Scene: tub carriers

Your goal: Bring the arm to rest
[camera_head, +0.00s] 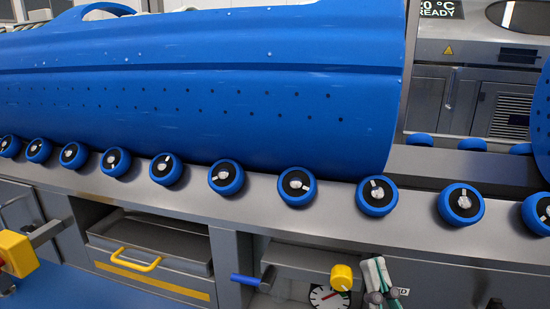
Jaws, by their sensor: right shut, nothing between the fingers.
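My right gripper (376,270) shows at the bottom edge, right of the middle. Its light, greenish fingers point up and lie together, shut with nothing between them. It is in front of the lower panel of the steel bench, beside a yellow knob (342,277). Whether it touches the panel cannot be told. Most of my right arm is below the picture. My left gripper does not show.
A large blue tub (200,95) lies along a row of blue rollers (297,187) on the steel bench. Below are a drawer with a yellow handle (136,260), a blue lever (246,280) and a gauge (328,298). A yellow-and-red fitting (17,253) is at lower left.

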